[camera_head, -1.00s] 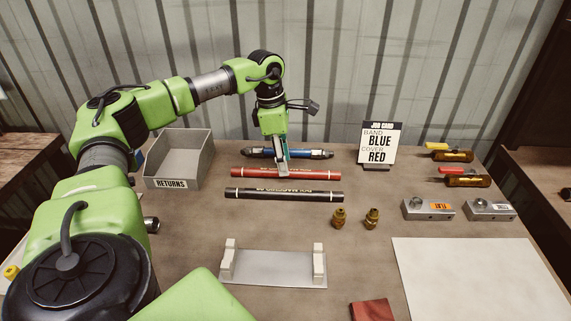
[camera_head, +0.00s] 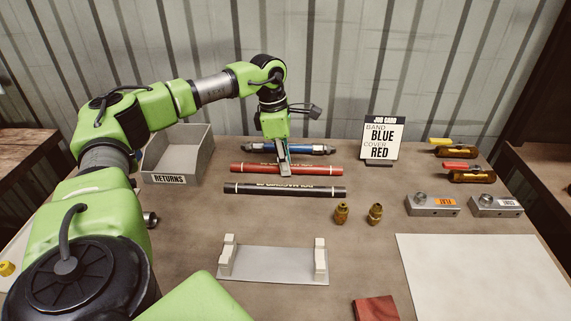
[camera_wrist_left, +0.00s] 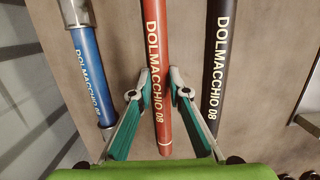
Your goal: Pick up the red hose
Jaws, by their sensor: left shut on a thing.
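The red hose (camera_head: 253,168) lies left to right on the table, between the blue hose (camera_head: 315,149) behind it and the black hose (camera_head: 290,189) in front. My left gripper (camera_head: 285,172) points down at the middle of the red hose and is shut on it. In the left wrist view, the red hose (camera_wrist_left: 154,30) runs between the two teal-padded fingers of the gripper (camera_wrist_left: 158,93). The right gripper is not in view.
A grey returns bin (camera_head: 178,160) stands at the left. A job card (camera_head: 381,140) reads band blue, cover red. A white cradle (camera_head: 272,266) stands in front, with brass fittings (camera_head: 342,214) to its right.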

